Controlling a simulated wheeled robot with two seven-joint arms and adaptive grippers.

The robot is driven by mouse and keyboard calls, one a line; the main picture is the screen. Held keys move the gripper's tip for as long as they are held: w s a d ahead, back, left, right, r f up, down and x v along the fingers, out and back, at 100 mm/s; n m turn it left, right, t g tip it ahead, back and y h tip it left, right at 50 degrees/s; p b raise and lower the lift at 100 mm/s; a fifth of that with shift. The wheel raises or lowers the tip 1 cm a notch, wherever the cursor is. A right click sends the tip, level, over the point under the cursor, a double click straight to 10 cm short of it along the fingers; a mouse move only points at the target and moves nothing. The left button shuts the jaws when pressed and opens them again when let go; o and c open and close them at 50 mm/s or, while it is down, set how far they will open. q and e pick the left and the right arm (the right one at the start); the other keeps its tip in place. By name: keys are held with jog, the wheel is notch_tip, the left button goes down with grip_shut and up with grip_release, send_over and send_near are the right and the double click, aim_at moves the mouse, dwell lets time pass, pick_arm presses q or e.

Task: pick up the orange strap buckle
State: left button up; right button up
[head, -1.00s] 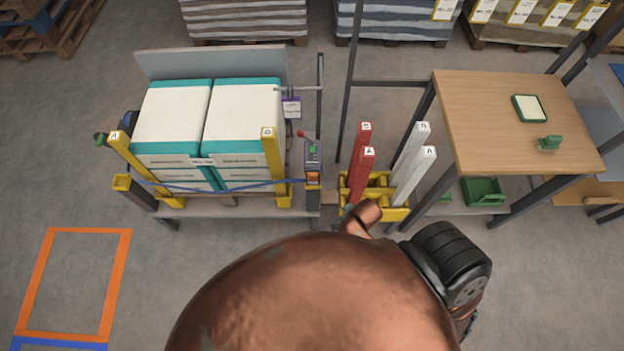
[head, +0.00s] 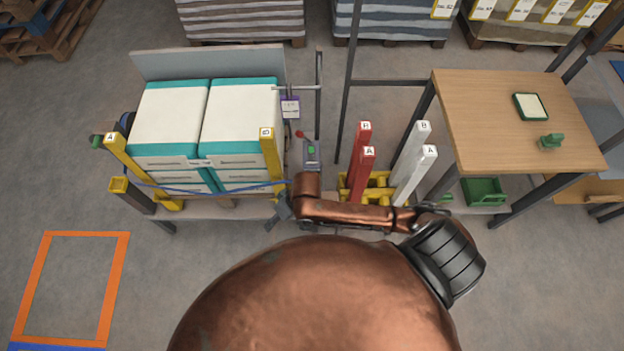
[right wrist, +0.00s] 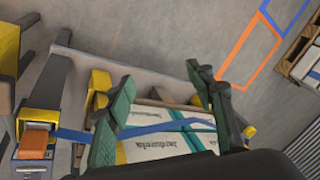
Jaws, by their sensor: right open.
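The orange strap buckle (right wrist: 34,146) shows in the right wrist view at the lower left, on a grey and yellow mount at the end of the blue strap (right wrist: 150,130). In the head view the buckle is hidden behind my right arm. The blue strap (head: 215,189) crosses the front of the stacked white and teal sacks (head: 240,110). My right gripper (right wrist: 160,78) is open, with its two green fingers apart and nothing seen held between them. The buckle lies to the left of both fingers in that view. My left gripper is not in view.
Yellow posts (head: 271,155) stand at the front of the sack platform. A control box (head: 311,153) with a red-knobbed lever is just right of it. Red posts (head: 362,175) and white posts (head: 415,175) stand in a yellow rack. A wooden table (head: 500,120) is at right.

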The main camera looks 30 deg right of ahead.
jog(key=w+d+m+h, duration=0.1)
jog(key=w+d+m, duration=0.1)
jog(key=d, duration=0.4)
jog(key=w+d+m+g+h, duration=0.1)
jog(key=w+d+m, duration=0.2)
jog(key=w+d, duration=0.2)
jog(key=w+d+m+g+h, duration=0.1)
jog(key=w+d+m+h, duration=0.1)
jog(key=d, duration=0.7)
jog(key=shift+w+d+m, duration=0.1)
jog(key=shift+w+m, duration=0.5)
jog(key=shift+w, duration=0.3)
jog(key=shift+d+f, duration=0.15)
jog(key=shift+f, duration=0.15)
jog(key=f, duration=0.2)
jog(key=f+b, duration=0.1)
jog(key=f, duration=0.1)
jog(key=f+b, duration=0.1)
jog(key=f, duration=0.2)
jog(key=shift+w+d, duration=0.1)
jog(key=shift+d, duration=0.15)
jog(key=shift+r, duration=0.1)
jog(key=shift+c, duration=0.7)
jog(key=c, duration=1.1)
jog(key=shift+c, duration=0.5)
jog(key=shift+r, duration=0.1)
